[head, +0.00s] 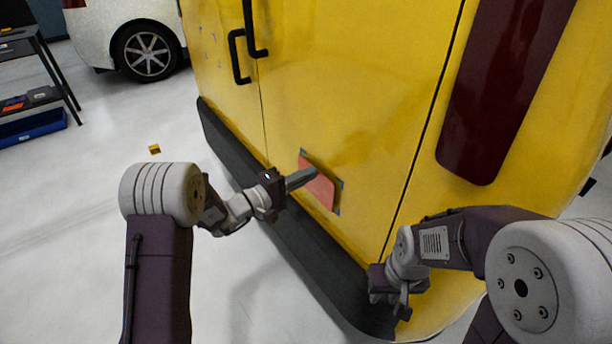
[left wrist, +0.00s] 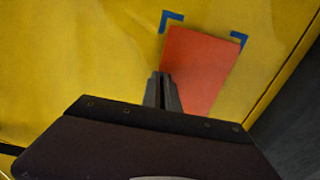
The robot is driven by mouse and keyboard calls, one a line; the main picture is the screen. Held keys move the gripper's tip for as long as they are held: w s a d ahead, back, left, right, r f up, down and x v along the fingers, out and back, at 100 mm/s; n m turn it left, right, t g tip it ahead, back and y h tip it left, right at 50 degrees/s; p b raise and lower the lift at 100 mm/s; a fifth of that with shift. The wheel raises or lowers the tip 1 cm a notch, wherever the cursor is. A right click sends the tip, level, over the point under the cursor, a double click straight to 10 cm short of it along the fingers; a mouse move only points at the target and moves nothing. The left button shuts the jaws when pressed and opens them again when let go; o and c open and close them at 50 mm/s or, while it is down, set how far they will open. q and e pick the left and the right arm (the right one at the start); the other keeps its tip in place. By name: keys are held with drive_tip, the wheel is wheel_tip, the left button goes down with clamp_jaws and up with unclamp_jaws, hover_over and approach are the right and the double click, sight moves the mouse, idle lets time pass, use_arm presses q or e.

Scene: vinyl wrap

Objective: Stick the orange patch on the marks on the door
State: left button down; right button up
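The orange patch (head: 319,190) is a flat reddish-orange piece at the lower part of the yellow door (head: 340,110). Blue corner marks (head: 340,184) show around it; two also show at its far edge in the left wrist view (left wrist: 238,38). The patch sits slightly askew to the marks, with a dark strip along its upper edge in the head view. My left gripper (head: 312,174) is at the patch's left edge, its fingers close together on it (left wrist: 162,76). My right gripper (head: 402,303) hangs low by the door's bottom right, away from the patch; its finger gap is unclear.
A dark bumper (head: 240,160) runs along the van's bottom edge. Black handles (head: 240,55) are higher on the doors. A small yellow block (head: 154,149) lies on the open floor to the left. A table (head: 35,50) and a white car (head: 130,35) stand behind.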

use_arm(q)
drive_tip(key=shift+s+d, duration=0.1)
drive_tip(key=shift+w+d+b, duration=0.4)
drive_tip(key=shift+d+b, duration=0.05)
drive_tip(key=shift+d, duration=0.05)
idle(0.8)
drive_tip(key=shift+b, duration=0.45)
idle(1.1)
idle(0.4)
drive_tip(key=c, duration=1.6)
unclamp_jaws()
drive_tip(key=shift+d, duration=0.1)
drive_tip(key=shift+o, duration=0.2)
drive_tip(key=p+v, duration=0.1)
drive_tip(key=v, duration=0.8)
